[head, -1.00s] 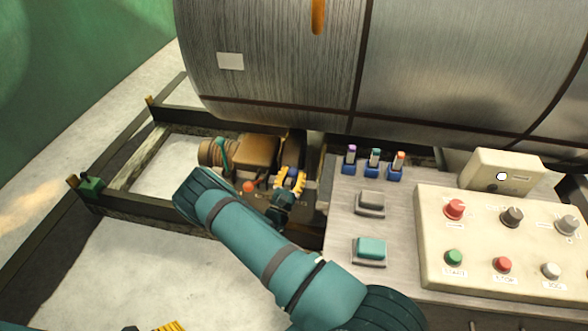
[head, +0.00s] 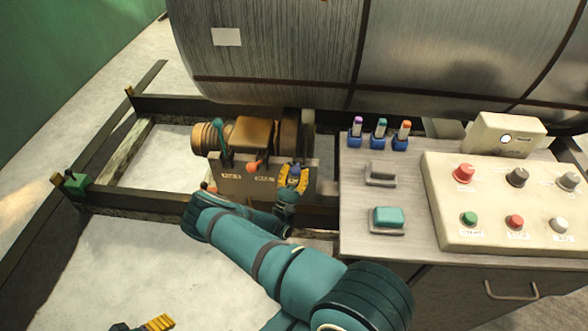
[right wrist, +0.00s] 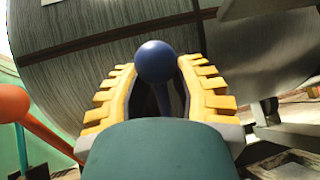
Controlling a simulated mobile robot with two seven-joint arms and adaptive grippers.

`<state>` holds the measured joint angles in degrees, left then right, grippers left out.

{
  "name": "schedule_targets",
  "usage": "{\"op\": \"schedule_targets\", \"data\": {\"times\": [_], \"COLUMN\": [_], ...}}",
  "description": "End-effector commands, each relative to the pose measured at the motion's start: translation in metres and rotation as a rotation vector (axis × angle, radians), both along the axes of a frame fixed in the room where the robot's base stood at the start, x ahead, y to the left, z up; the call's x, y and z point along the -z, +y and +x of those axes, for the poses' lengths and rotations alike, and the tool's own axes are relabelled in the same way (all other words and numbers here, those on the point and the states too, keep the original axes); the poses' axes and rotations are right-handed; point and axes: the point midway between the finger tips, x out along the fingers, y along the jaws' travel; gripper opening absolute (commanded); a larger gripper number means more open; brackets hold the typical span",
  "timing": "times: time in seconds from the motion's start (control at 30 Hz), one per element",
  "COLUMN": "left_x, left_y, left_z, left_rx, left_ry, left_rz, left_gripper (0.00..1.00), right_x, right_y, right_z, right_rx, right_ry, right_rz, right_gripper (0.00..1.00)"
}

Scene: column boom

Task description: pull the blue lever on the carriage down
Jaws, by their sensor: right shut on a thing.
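The blue lever shows in the right wrist view as a round blue knob (right wrist: 155,62) on a blue stem. It stands between the yellow toothed fingers of my right gripper (right wrist: 160,92), which are shut on it. In the head view my right gripper (head: 293,178) is at the right end of the carriage's front panel (head: 240,182), and the fingers mostly hide the lever there. The carriage (head: 254,138) is brown with a ribbed drum on its left. My left gripper (head: 145,324) is cut off at the bottom edge, so its opening is unclear.
On the carriage, a teal lever (head: 221,140) and an orange-knobbed lever (head: 254,167) stand left of my right gripper. The orange lever also shows in the wrist view (right wrist: 14,103). A large metal cylinder (head: 280,50) lies behind. A control console (head: 437,215) stands right.

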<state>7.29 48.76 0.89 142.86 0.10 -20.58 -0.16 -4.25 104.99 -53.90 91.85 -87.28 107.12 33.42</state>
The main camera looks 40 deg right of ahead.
Motion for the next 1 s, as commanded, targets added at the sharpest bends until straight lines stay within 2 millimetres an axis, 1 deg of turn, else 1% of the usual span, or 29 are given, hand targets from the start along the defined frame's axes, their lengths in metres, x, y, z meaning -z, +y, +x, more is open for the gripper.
{"op": "schedule_targets", "data": {"times": [0.03,0.33,0.37,0.4,0.67,0.77,0.87,1.0], "left_x": [0.000,0.000,0.000,0.000,0.000,0.000,0.000,0.000], "left_y": [0.000,0.000,0.000,0.000,0.000,0.000,0.000,0.000], "left_z": [0.000,0.000,0.000,0.000,0.000,0.000,0.000,0.000], "left_rx": [0.000,0.000,0.000,0.000,0.000,0.000,0.000,0.000], "left_ry": [0.000,0.000,0.000,0.000,0.000,0.000,0.000,0.000], "left_rz": [0.000,0.000,0.000,0.000,0.000,0.000,0.000,0.000], "left_gripper": [0.69,0.69,0.69,0.69,0.69,0.69,0.69,0.69], "right_x": [0.002,0.004,0.004,0.004,0.003,0.006,0.014,0.033], "right_y": [0.003,0.003,0.003,0.003,0.002,0.004,0.010,0.026], "right_z": [-0.002,-0.003,-0.003,-0.003,-0.002,-0.003,-0.005,-0.011], "right_rx": [0.001,0.003,0.003,0.002,0.001,0.001,0.000,-0.001], "right_ry": [0.000,0.003,0.003,0.003,0.003,0.003,0.005,0.005], "right_rz": [-0.005,-0.002,-0.002,-0.001,0.000,0.000,0.000,0.000], "right_gripper": [0.00,0.00,0.35,0.41,0.41,0.41,0.41,0.41]}}
